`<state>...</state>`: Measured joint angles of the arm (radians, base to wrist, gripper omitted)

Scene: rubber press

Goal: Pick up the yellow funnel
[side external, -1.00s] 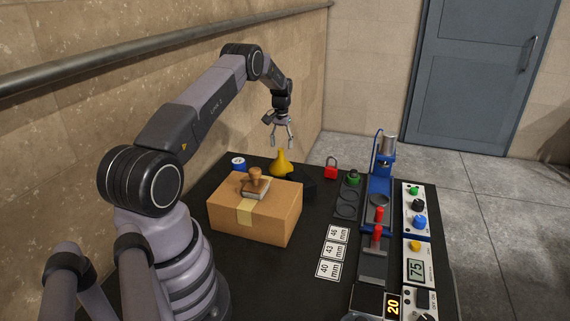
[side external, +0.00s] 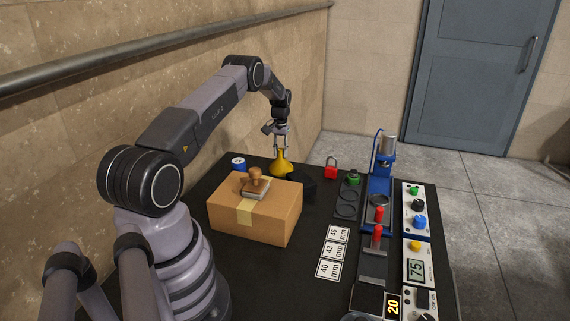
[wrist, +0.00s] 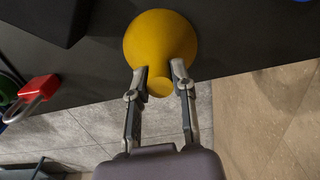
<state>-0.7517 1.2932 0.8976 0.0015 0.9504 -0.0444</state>
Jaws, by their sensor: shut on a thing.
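The yellow funnel (side external: 281,168) stands on the black table behind the cardboard box, wide end down and narrow neck up. My gripper (side external: 281,149) is above it with its fingers lowered around the neck. In the wrist view, the two fingertips (wrist: 161,74) are shut on the neck of the funnel (wrist: 160,38), one on each side. Whether the funnel's base still touches the table is hard to tell; it appears to rest there.
A cardboard box (side external: 255,215) with a wooden stamp (side external: 256,182) on top stands in front of the funnel. A black block (side external: 299,185) is close at the right. A red padlock (side external: 331,172) and a blue round item (side external: 238,164) are nearby. A blue press (side external: 381,185) stands further right.

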